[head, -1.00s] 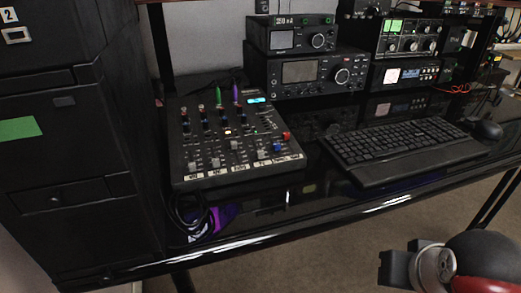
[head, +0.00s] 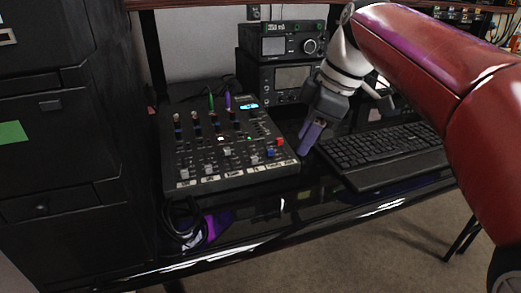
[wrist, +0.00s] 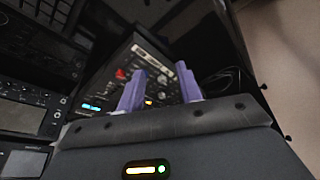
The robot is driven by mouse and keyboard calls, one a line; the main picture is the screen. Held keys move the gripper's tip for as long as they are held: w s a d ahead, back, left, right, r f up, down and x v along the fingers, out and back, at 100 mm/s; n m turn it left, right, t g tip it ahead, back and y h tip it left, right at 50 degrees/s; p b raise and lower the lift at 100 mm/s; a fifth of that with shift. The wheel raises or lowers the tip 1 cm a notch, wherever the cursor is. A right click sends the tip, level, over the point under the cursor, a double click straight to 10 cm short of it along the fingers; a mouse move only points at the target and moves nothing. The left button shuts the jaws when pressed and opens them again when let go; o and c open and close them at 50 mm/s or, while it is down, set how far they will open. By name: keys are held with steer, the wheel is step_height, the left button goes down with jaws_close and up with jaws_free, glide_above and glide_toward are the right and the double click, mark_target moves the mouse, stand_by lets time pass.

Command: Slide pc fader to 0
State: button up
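The black mixer (head: 225,135) lies on the desk in the head view. A row of faders runs along its front edge above white labels. The labels are too small to read surely; the pale cap second from the right (head: 254,155) may be the pc fader. My gripper (head: 312,134), with purple fingers, hangs just right of the mixer, between it and the keyboard, touching no fader. In the wrist view my gripper (wrist: 160,88) has its two fingers apart with nothing held, and the mixer (wrist: 148,57) shows beyond and between them. The fingers hide part of it.
The keyboard (head: 385,153) lies right of my gripper. Radio units (head: 280,40) stand behind, partly hidden by my arm. A black cabinet (head: 75,150) stands left of the mixer. A cable (head: 182,225) lies at the desk's front left.

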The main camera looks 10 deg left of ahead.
mark_target(256, 157)
steer(key=w+a+r+n+g, duration=0.1)
steer(key=w+a+n+g, duration=0.15)
steer(key=a+n, duration=0.4)
steer(key=shift+t, duration=0.35)
steer(key=b+x, duration=0.1)
steer(key=x, duration=0.6)
steer(key=shift+a+f+b, duration=0.3)
steer(key=shift+b, duration=0.05)
jaws_close()
